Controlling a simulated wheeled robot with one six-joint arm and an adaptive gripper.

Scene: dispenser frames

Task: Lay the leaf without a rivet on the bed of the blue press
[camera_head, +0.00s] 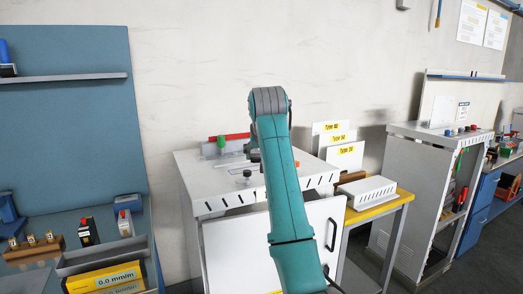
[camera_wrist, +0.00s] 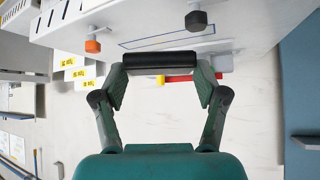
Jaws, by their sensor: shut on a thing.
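In the wrist view my gripper (camera_wrist: 160,65) is shut on a dark bar-shaped thing (camera_wrist: 160,59), seen end-on or edge-on between its two fingers. I cannot tell whether this is a leaf or whether it has a rivet. The held thing is over or close to a white cabinet top (camera_wrist: 255,22). In the head view my arm hides most of the gripper and what it holds. No blue press can be made out for certain; a blue object (camera_head: 8,210) is cut off at the left edge of the head view.
The white cabinet (camera_head: 200,172) carries a red bar (camera_head: 236,136), a green piece (camera_head: 221,143) and a dark knob (camera_head: 247,173). Yellow-labelled panels (camera_head: 350,158) stand at its right. A white slotted box (camera_head: 367,191) sits on a yellow-edged table (camera_head: 386,207). Small items crowd the left bench.

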